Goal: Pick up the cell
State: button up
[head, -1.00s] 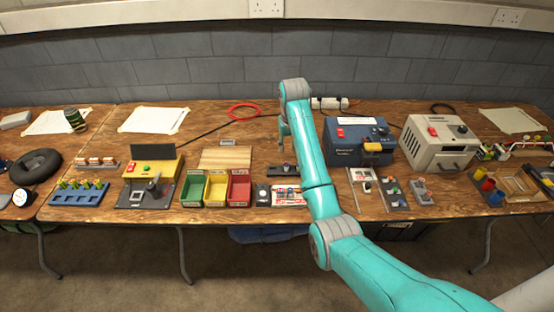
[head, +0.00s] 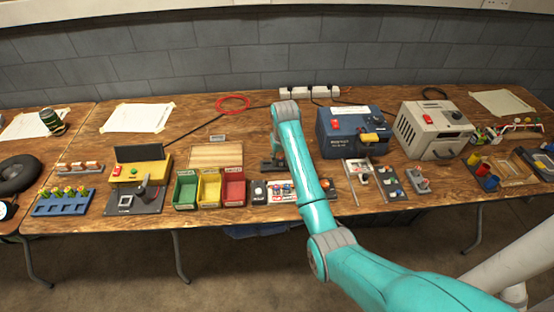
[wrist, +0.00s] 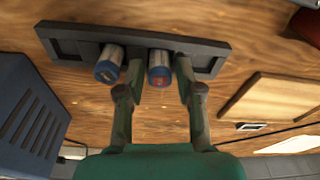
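Two cells sit in a dark tray (wrist: 217,55) in the wrist view. Both are grey cylinders with blue rims. One cell (wrist: 160,68) shows a red mark on its end and stands between the fingers of my gripper (wrist: 160,74). The other cell (wrist: 108,66) is just left of the left finger. The fingers are apart, one on each side of the red-marked cell; I cannot tell whether they touch it. In the head view part of the dark tray (head: 267,166) shows beside my arm, which hides the gripper and cells.
A blue power unit (head: 340,140) stands to the right of the tray. A wooden board (head: 215,156) and green, yellow and red bins (head: 186,191) are to the left. A card with small parts (head: 283,197) lies in front.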

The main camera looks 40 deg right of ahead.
jog(key=shift+f, duration=0.25)
grip_shut()
jog(key=shift+r, duration=0.15)
